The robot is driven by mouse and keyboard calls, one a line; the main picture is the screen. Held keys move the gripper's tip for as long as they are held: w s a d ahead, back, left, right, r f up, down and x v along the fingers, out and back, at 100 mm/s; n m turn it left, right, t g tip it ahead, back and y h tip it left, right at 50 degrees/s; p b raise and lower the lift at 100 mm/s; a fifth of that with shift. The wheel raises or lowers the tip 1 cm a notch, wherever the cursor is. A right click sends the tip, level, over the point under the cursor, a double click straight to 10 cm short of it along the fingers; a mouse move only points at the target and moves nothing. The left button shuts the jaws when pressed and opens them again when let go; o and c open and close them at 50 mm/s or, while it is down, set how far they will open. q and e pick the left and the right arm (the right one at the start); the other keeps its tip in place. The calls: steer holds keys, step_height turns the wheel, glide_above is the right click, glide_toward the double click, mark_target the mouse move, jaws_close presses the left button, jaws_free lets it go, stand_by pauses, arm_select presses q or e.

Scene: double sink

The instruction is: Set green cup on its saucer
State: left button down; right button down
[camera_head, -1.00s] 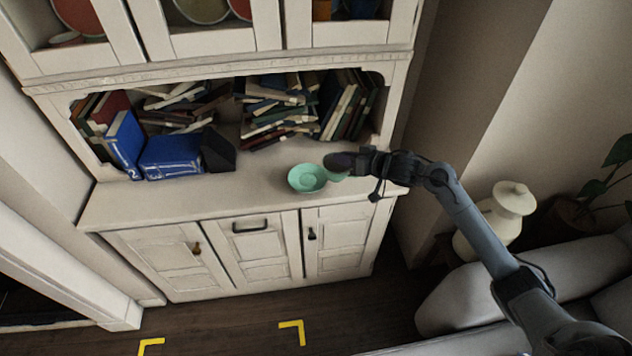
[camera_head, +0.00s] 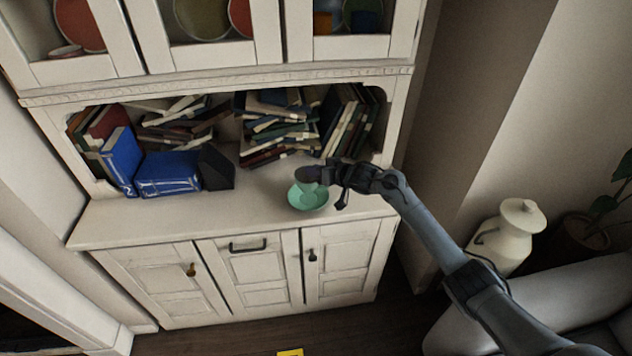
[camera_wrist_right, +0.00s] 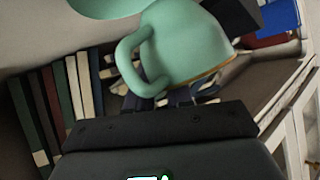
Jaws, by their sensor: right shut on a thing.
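The green saucer (camera_head: 308,203) lies on the cabinet counter near its front edge, in the head view. The green cup (camera_head: 309,187) shows over the saucer's back part, partly hidden by my right gripper (camera_head: 311,175). My right gripper is shut on the cup, coming from the right. In the right wrist view the cup (camera_wrist_right: 190,48) fills the upper middle, its handle toward the left, and a piece of the saucer (camera_wrist_right: 105,6) shows at the top edge. I cannot tell whether the cup touches the saucer. My left gripper is out of view.
Blue books (camera_head: 168,174) and a dark block (camera_head: 216,168) stand on the counter to the left. Piled books (camera_head: 275,125) fill the shelf behind. The counter left of the saucer (camera_head: 240,207) is clear. A white jug (camera_head: 508,230) stands at the right.

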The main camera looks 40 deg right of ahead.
step_height(320, 180, down, 3)
steer(key=shift+f+b, duration=0.15)
steer(key=shift+b, duration=0.4)
steer(key=shift+f, duration=0.2)
steer(key=shift+f, duration=0.3)
steer(key=c, duration=1)
jaws_free()
